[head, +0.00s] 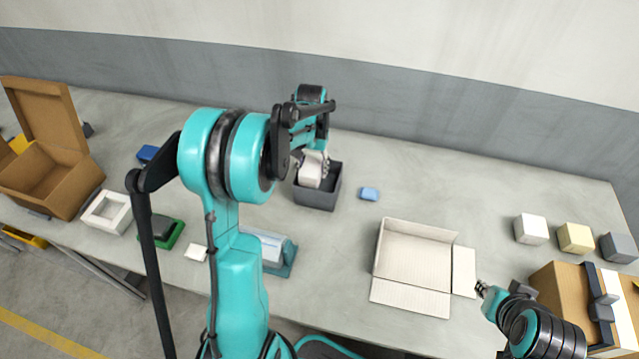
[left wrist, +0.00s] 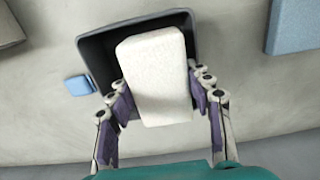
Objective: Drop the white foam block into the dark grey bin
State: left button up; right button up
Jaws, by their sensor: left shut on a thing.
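The white foam block (head: 310,172) is held by my left gripper (head: 314,165) over the dark grey bin (head: 318,197). In the left wrist view the block (left wrist: 155,70) sits between the two purple-padded fingers (left wrist: 158,92), with the bin (left wrist: 97,52) behind and below it. The block covers part of the bin's opening; its exact height above the rim is hard to tell. My right gripper (head: 482,289) is at the lower right, beside the open white carton, away from the block; its jaws are too small to read.
A small blue block (head: 369,194) lies right of the bin. The open white carton (head: 414,258) stands in front to the right. White, yellow and grey cubes (head: 575,238) sit at far right. A brown box (head: 48,178) and white frame (head: 108,211) are at left.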

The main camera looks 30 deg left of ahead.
pick_arm(q)
jog(key=o, duration=1)
jog(key=shift+r, duration=0.1)
notch_tip(320, 180, up, 12)
jog(key=shift+f, duration=0.1)
jog(key=s+d+f+m+t+b, duration=0.1)
jog(key=s+d+t, duration=0.1)
jog(key=s+d, duration=0.3)
jog(key=s+d+f+t+b, duration=0.1)
jog(key=s+d+f+t, duration=0.1)
jog(key=s+d, duration=0.3)
jog(key=s+d+f+m+t+b, duration=0.1)
jog(key=s+d+t, duration=0.2)
jog(key=s, duration=0.6)
jog(key=shift+d+f+m, duration=0.15)
jog(key=shift+d+f, duration=0.05)
jog(key=shift+d, duration=0.45)
jog(key=shift+d+f+m, duration=0.15)
jog(key=shift+d+f, duration=0.05)
jog(key=shift+d, duration=0.4)
